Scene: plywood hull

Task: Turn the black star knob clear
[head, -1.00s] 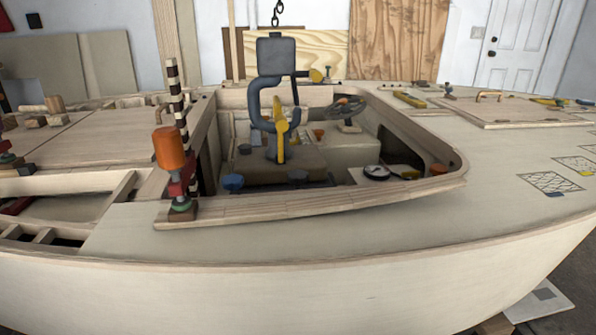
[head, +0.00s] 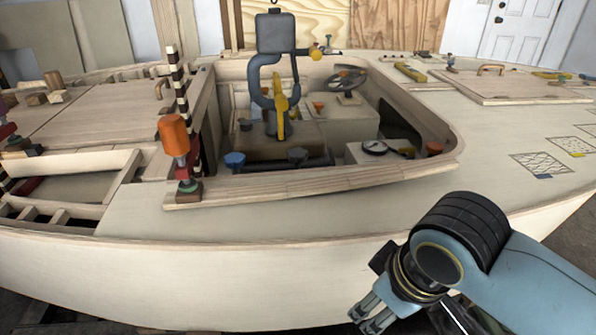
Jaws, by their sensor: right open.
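A dark knob (head: 297,156), which looks like the black star knob, sits low at the front of the open cockpit, to the right of a blue knob (head: 235,161). Its star shape is too small to make out. A smaller dark knob (head: 245,124) shows farther back. My right gripper (head: 371,316) is at the bottom of the head view, in front of the pale hull side. It is open with nothing between its fingers, well below and to the right of the dark knob and apart from it. My left gripper is out of view.
A dark grey hook (head: 275,35) with a yellow latch hangs over the cockpit. The wooden coaming (head: 330,182) rims the cockpit's near side. An orange-handled clamp (head: 174,136) stands at its left corner. An orange knob (head: 434,148) sits at the right. The near deck is clear.

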